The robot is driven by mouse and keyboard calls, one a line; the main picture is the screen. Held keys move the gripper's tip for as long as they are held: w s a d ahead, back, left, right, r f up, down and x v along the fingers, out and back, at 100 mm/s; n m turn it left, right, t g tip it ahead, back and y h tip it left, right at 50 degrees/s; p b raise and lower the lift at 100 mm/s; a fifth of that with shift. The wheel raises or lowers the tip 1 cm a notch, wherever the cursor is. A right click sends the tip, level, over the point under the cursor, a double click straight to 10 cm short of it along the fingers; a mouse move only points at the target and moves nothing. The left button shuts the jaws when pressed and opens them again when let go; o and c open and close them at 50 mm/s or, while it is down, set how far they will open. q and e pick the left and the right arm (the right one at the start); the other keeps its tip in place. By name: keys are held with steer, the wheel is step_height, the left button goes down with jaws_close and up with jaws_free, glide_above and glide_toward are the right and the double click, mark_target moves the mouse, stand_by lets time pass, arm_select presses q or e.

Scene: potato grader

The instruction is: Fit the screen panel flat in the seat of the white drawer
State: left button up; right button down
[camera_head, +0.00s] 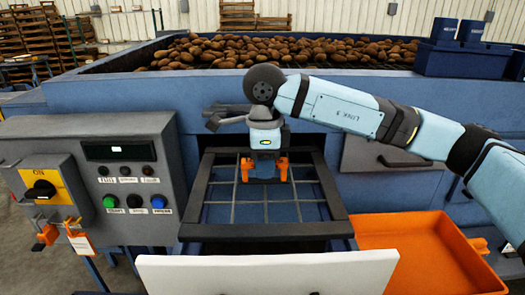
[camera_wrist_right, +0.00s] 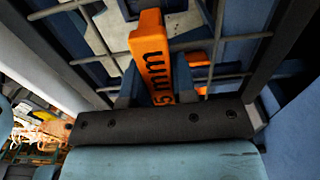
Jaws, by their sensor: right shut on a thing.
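The screen panel (camera_head: 195,208) is a dark rectangular frame with a wide wire grid. In the head view it lies roughly level over the pulled-out white drawer (camera_head: 270,274), its front bar a little behind the white front. I cannot tell whether it rests in the seat or hovers above it. My right gripper (camera_head: 264,172) points down over the panel's back middle, shut on its orange handle. In the right wrist view the handle (camera_wrist_right: 153,58) stands between the fingers, with "5 mm" readable. The seat is mostly hidden under the panel. My left gripper is not in view.
An orange tray (camera_head: 430,250) sits right of the drawer. A grey control box (camera_head: 95,180) with buttons and a yellow switch plate stands left. The blue grader bed (camera_head: 130,95) holds many potatoes behind. Blue bins (camera_head: 465,60) stand at the back right.

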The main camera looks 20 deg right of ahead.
mark_target(265, 188)
steer(key=shift+s+f+b, duration=0.1)
steer(key=shift+f+b, duration=0.2)
steer(key=shift+f, duration=0.5)
steer(key=shift+f+b, duration=0.6)
steer(key=shift+f, duration=1.75)
steer(key=shift+f+b, duration=0.55)
steer(key=c, duration=0.8)
jaws_free()
steer(key=shift+c, duration=0.2)
